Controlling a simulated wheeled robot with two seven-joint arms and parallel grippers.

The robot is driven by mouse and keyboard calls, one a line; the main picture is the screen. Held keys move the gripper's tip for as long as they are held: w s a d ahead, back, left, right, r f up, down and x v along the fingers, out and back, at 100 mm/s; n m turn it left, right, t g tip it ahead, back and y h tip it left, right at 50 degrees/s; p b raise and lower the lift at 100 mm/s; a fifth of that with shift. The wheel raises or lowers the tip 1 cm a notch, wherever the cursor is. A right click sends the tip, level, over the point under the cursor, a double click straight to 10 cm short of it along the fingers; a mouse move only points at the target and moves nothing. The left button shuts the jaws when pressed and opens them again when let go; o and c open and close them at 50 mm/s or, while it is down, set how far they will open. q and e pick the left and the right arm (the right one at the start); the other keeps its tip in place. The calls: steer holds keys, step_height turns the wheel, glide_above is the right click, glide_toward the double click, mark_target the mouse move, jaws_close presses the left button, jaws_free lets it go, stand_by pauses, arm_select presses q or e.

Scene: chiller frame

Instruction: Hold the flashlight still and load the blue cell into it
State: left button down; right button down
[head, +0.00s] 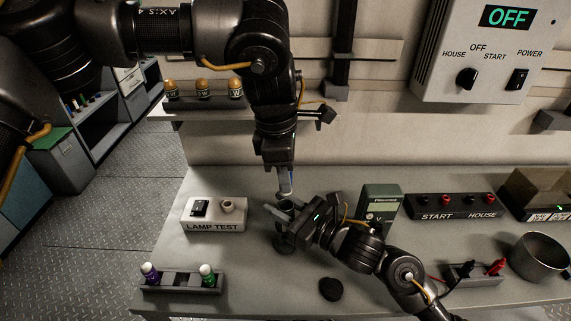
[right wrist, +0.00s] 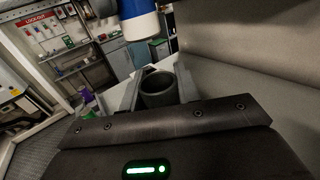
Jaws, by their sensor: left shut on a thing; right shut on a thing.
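My left gripper (head: 285,174) points down over the bench, shut on the blue cell (right wrist: 140,20). In the right wrist view the cell is blue with a white lower band and hangs above the flashlight's mouth, a little to the left in the picture, with a gap visible. My right gripper (head: 281,214) is shut around the dark tubular flashlight (right wrist: 158,90), which stands upright with its open end up. The flashlight's lower part (head: 285,244) shows below the fingers in the head view. Much of the cell is hidden in the head view.
A cell rack (head: 181,291) at front left holds a purple cell (head: 150,273) and a green cell (head: 207,274). A lamp test block (head: 213,215) stands behind it. A round dark piece (head: 331,289) lies at the front. A meter (head: 380,203) and metal pot (head: 541,257) stand right.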

arm_select(q)
steer(key=shift+f, duration=1.45)
steer(key=shift+f, duration=1.45)
stand_by(0.4)
steer(key=c, duration=1.1)
jaws_free()
steer(key=shift+c, duration=0.2)
step_height(320, 180, up, 12)
steer(key=a, duration=0.1)
steer(key=shift+a, duration=0.2)
step_height(320, 180, up, 9)
glide_above(285, 195)
steer(key=w+a, duration=0.1)
steer(key=shift+w+a, duration=0.15)
stand_by(0.3)
